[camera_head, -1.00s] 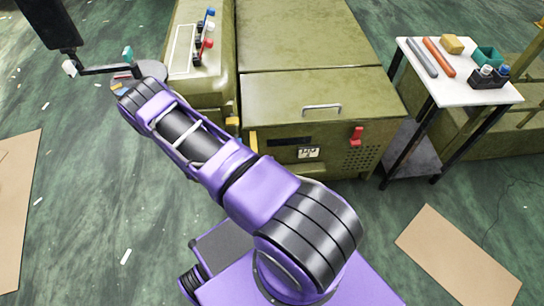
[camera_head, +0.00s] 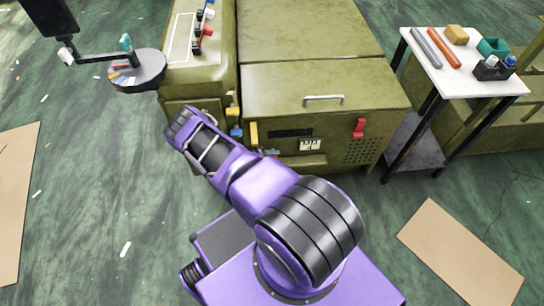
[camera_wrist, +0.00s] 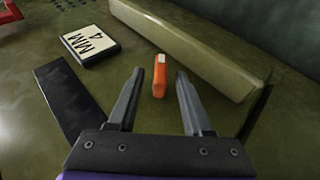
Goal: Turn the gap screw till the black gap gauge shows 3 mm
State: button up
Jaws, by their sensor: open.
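In the wrist view my gripper (camera_wrist: 159,72) is open. An upright orange piece (camera_wrist: 159,78) stands between its fingertips with clear room on both sides, apart from both fingers. It looks like the screw's handle, but I cannot be sure. A black-framed white gauge face (camera_wrist: 88,45) reads "4 MM", seen turned around, up and left of the fingers. A small white plate (camera_head: 310,145) on the front of the olive machine (camera_head: 330,95) seems to be the same gauge. In the head view my gripper is hidden behind my arm.
A long olive bar (camera_wrist: 190,48) lies close to the right finger. A red handle (camera_head: 358,128) and a silver handle (camera_head: 323,99) stick out of the machine. A yellow part (camera_head: 253,134) is near my arm. A round tray (camera_head: 138,72) stands left, a white table (camera_head: 465,70) right.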

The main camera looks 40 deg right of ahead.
jog(key=shift+d+f, duration=0.4)
jog(key=shift+d, duration=0.05)
grip_shut()
